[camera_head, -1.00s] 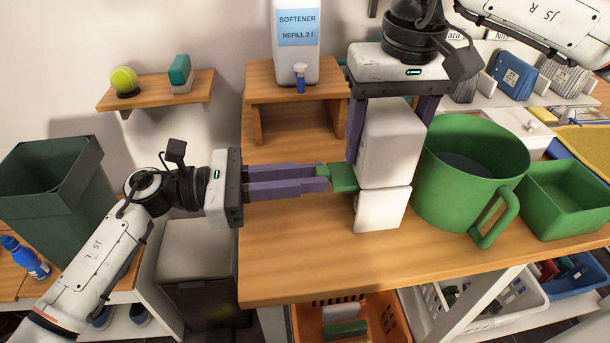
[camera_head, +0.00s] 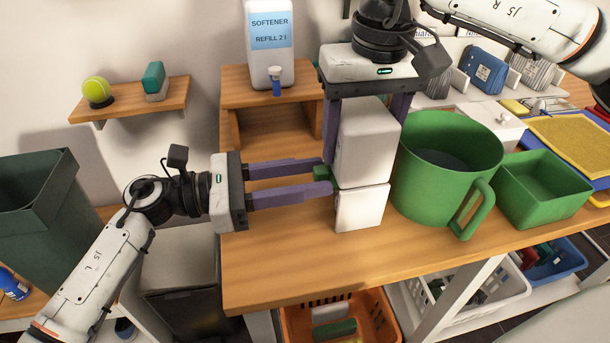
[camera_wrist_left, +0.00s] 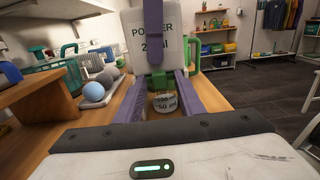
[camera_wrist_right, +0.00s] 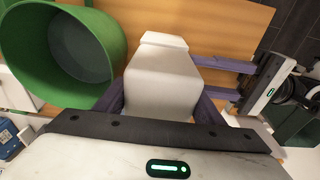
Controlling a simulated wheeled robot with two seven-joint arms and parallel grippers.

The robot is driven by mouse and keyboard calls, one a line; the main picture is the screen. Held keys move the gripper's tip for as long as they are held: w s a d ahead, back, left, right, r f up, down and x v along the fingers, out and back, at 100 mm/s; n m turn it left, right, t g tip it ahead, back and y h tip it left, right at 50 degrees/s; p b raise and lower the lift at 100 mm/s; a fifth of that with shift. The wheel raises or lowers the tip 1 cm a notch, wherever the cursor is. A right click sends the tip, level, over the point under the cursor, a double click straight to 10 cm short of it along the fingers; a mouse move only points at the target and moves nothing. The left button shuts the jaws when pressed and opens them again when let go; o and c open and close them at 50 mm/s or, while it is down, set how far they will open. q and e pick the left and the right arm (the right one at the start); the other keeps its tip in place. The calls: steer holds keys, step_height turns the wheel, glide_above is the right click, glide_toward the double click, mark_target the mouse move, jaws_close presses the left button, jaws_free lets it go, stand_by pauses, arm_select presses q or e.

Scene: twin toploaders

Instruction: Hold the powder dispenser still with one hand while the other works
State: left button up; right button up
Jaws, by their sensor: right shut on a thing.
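The white powder dispenser (camera_head: 362,150) stands upright on the wooden bench; its printed front shows in the left wrist view (camera_wrist_left: 172,52). My right gripper (camera_head: 364,128) comes from above, shut on its sides. My left gripper (camera_head: 326,176) is level at the dispenser's left side, its fingers apart. A green part (camera_head: 320,174) of the dispenser lies between or just behind the left fingertips; it also shows in the left wrist view (camera_wrist_left: 161,80). Whether the fingers touch it, I cannot tell. Below it is a small white cup with ml marks (camera_wrist_left: 165,102).
A large green mug (camera_head: 425,190) stands close right of the dispenser, with a green tub (camera_head: 545,205) beyond. A softener container (camera_head: 270,60) stands on a wooden riser (camera_head: 235,92) behind. The bench front (camera_head: 270,270) is clear.

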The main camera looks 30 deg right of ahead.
arm_select(q)
steer(key=v, duration=1.1)
steer(key=shift+a+f, duration=0.1)
steer(key=shift+a, duration=0.4)
steer(key=x, duration=0.4)
steer(key=r+x, duration=0.1)
steer(key=x, duration=0.6)
steer(key=shift+d+r, duration=0.15)
steer(key=shift+d, duration=0.15)
